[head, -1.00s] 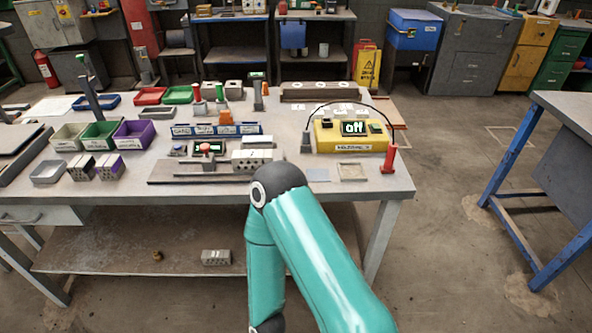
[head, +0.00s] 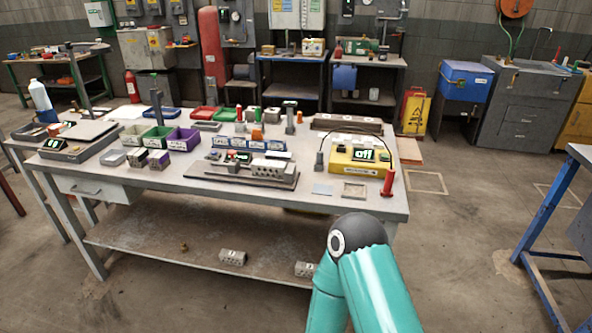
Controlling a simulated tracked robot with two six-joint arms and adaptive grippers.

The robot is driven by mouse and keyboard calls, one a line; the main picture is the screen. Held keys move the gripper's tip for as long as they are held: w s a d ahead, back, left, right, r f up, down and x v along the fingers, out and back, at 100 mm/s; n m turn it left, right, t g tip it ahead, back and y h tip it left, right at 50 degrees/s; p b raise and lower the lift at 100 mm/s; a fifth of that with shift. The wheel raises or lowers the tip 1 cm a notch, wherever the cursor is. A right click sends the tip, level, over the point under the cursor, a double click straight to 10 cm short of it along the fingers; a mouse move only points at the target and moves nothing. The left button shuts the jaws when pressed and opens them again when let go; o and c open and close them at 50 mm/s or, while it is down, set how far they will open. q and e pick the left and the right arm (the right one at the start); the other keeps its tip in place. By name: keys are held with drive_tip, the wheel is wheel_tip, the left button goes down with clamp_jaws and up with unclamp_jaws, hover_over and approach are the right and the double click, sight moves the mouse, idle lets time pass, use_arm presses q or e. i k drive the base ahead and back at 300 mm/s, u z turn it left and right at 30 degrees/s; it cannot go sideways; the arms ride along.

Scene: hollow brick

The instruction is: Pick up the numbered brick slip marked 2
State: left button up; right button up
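I cannot make out a slip marked 2; the markings are too small to read. A blue rack (head: 228,143) with pale labels and orange pieces stands mid-table. A pale hollow brick (head: 272,168) lies on a dark tray (head: 262,182) in front of it. On the lower shelf lie a grey hollow brick (head: 232,257) and a second one (head: 304,269), partly covered by my teal arm; their face marks are unclear. Neither of my grippers is in view; only an arm shows at the bottom right.
Green (head: 157,138) and purple (head: 184,139) bins stand at the left. Floor is clear between this table (head: 330,202) and the blue-legged one (head: 550,210).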

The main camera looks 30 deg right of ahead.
sight(260, 168)
drive_tip(key=z, duration=0.3)
drive_tip(key=i, duration=0.9)
drive_tip(key=z, duration=0.1)
